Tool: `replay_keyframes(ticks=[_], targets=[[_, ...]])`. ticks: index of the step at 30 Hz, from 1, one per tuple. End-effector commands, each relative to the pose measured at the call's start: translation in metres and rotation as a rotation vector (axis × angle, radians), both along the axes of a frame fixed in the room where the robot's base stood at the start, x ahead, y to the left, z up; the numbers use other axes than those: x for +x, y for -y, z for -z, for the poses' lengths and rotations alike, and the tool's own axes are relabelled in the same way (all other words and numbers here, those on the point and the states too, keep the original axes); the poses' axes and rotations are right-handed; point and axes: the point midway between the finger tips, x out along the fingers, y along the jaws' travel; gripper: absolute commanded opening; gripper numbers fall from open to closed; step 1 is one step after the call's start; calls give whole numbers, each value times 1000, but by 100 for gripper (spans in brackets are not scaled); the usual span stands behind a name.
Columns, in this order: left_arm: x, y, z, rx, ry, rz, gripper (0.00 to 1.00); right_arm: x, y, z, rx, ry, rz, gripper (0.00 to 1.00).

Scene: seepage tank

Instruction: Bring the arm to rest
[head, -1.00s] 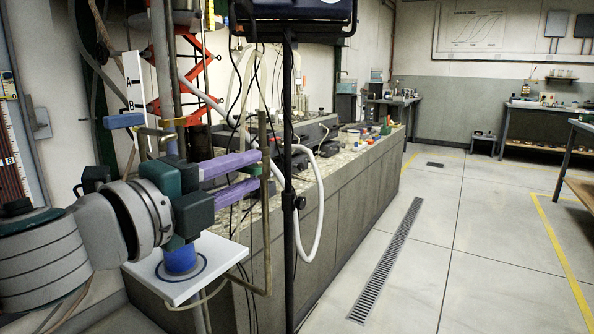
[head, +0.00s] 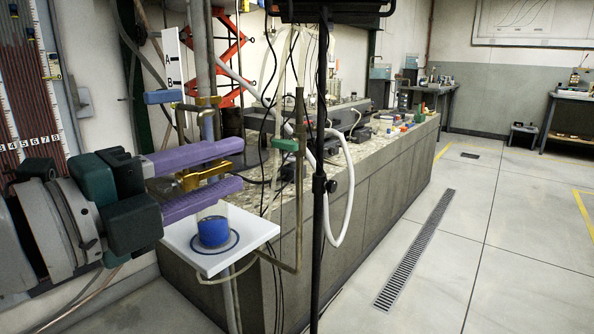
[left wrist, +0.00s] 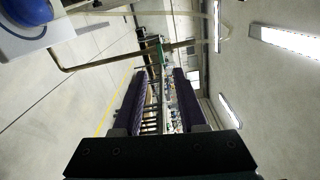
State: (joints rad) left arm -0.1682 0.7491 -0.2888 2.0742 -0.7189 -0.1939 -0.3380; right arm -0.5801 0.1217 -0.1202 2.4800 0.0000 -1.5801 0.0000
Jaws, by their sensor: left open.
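My left gripper (head: 240,165) reaches in from the left in the head view. Its two purple fingers are apart, one above the other, and point right. Brass fittings show near and between the fingers in this view, but nothing is clamped. In the left wrist view the gripper (left wrist: 162,72) shows an empty gap between its fingers. My right gripper is in neither view.
A black upright stand (head: 318,200) and a thin bent pipe with a green valve (head: 285,145) stand just beyond the fingertips. A long stone-topped bench (head: 350,180) runs behind them. A blue-handled valve (head: 163,97) is above the gripper. Open floor (head: 470,250) lies at right.

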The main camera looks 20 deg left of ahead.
Motion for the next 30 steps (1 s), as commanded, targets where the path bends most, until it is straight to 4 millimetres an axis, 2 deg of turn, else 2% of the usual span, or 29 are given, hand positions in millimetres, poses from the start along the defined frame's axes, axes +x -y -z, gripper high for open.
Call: replay_keyframes(ticks=[6,17,20,23,26,29,30], targets=[[-9,-3,0,2,1,1,41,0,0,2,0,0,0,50],[-9,-3,0,2,1,1,41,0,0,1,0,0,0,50],[-9,-5,-6,-25,-12,-20,41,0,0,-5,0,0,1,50],[-10,-16,-22,-155,-79,-127,41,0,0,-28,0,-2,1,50],[-22,-38,-35,-396,-237,-339,41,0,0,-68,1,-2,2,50],[-55,-52,-30,-672,-474,-594,41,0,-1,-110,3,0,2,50],[-72,-53,-25,-765,-574,-688,41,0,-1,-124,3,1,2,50]])
